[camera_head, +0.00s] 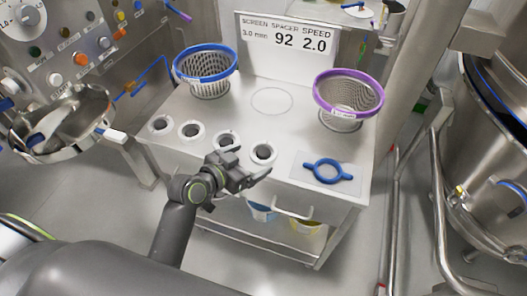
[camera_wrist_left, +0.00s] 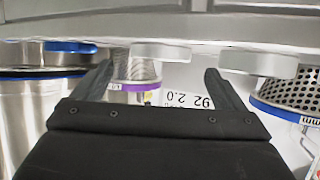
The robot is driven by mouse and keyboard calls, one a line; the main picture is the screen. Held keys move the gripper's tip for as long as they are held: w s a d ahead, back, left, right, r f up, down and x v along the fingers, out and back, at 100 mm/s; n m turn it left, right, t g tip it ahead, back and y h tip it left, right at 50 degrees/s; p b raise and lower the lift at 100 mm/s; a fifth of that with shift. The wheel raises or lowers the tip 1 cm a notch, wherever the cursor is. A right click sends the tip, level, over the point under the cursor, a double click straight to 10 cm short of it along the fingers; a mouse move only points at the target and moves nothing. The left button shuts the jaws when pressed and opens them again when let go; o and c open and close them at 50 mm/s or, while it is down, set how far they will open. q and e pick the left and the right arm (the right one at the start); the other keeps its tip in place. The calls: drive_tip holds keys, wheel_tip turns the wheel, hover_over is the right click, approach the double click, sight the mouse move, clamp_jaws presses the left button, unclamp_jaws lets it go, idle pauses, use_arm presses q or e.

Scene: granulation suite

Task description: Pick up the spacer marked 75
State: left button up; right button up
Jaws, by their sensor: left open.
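Nothing is held.
On the bench (camera_head: 240,110) stand a blue-rimmed basket screen (camera_head: 207,66), a purple-rimmed one (camera_head: 348,98) and a sign (camera_head: 287,45) reading spacer 92, speed 2.0. A blue two-handled ring (camera_head: 327,171) lies on a pad at front right. A steel bowl is at left.

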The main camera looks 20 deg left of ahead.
sight(264, 151)
use_arm(q)
drive_tip(key=shift+p+x, duration=0.5)
drive_tip(key=shift+x, duration=2)
drive_tip(key=shift+w+r, duration=0.1)
drive_tip(key=shift+r, duration=0.1)
drive_tip(key=shift+c, duration=0.4)
drive_tip(key=c, duration=1)
drive_tip(key=shift+c, duration=0.2)
